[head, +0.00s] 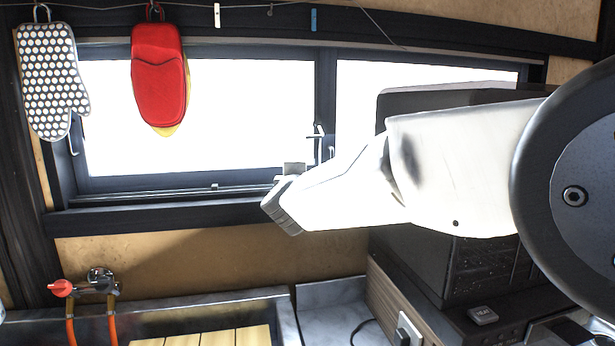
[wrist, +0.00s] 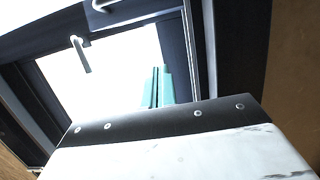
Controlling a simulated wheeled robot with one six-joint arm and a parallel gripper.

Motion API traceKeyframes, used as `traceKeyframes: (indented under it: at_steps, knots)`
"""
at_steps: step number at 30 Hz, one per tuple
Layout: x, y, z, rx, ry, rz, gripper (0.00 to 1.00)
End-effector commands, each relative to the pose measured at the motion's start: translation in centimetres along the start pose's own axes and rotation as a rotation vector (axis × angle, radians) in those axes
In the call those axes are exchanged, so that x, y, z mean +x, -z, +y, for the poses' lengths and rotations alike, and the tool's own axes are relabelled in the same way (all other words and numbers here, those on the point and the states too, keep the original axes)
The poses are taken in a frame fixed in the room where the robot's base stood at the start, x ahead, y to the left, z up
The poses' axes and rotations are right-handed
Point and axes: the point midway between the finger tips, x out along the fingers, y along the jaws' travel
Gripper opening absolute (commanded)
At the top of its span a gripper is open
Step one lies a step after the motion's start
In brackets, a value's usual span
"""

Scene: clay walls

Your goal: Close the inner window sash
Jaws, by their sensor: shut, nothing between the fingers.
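The window (head: 200,120) has a dark frame with a left and a right pane, both bright white. A centre post (head: 326,100) stands between them, with a light handle (head: 320,145) low on it. Another small handle (head: 73,147) is at the left edge. I cannot tell which sash is the inner one or how far it stands open. My gripper (head: 293,168) is low in front of the left pane, just left of the centre handle. In the wrist view, its teal fingers (wrist: 157,88) are together and empty against the bright pane. A hooked handle (wrist: 80,55) is left of them.
A black microwave-like box (head: 470,265) stands at the right behind my arm. A dotted oven mitt (head: 52,80) and a red mitt (head: 158,75) hang before the left pane. A red-handled tap (head: 62,288) and sink (head: 270,297) are below.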

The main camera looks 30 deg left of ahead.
Motion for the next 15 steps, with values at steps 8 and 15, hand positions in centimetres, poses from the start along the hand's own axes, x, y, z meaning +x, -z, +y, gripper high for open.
traceKeyframes:
  at_steps: [8, 15]
  knots:
    - [5.8, 0.0, -0.2, 0.001, 0.000, 0.000, 0.00]
    - [7.7, -2.2, 0.0, 0.000, 0.000, 0.000, 0.00]
